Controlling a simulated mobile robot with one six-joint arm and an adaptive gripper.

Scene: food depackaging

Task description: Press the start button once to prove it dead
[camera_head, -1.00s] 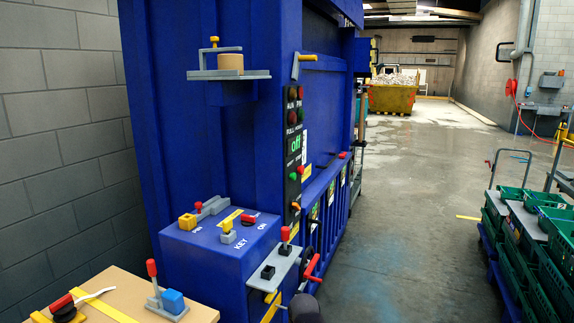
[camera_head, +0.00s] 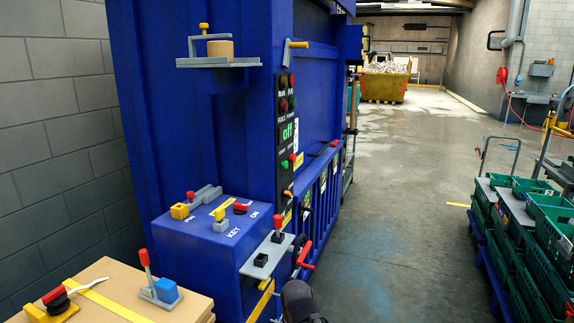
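The blue machine (camera_head: 190,130) carries a narrow dark control panel (camera_head: 285,138) on its front corner. The panel has red and green lamps or buttons at the top and a display reading "off" (camera_head: 287,131). Below it are a green button (camera_head: 284,168) and a red button (camera_head: 293,158). Their small labels are too small to read, so I cannot tell which is the start button. A dark rounded part of my arm shows at the bottom edge, below and apart from the panel. My gripper's fingers are not visible.
A blue box with a key switch (camera_head: 240,208) and a grey bracket with a red-knobbed lever (camera_head: 264,258) jut out below the panel. Green crates (camera_head: 515,260) stand right. The middle floor is clear.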

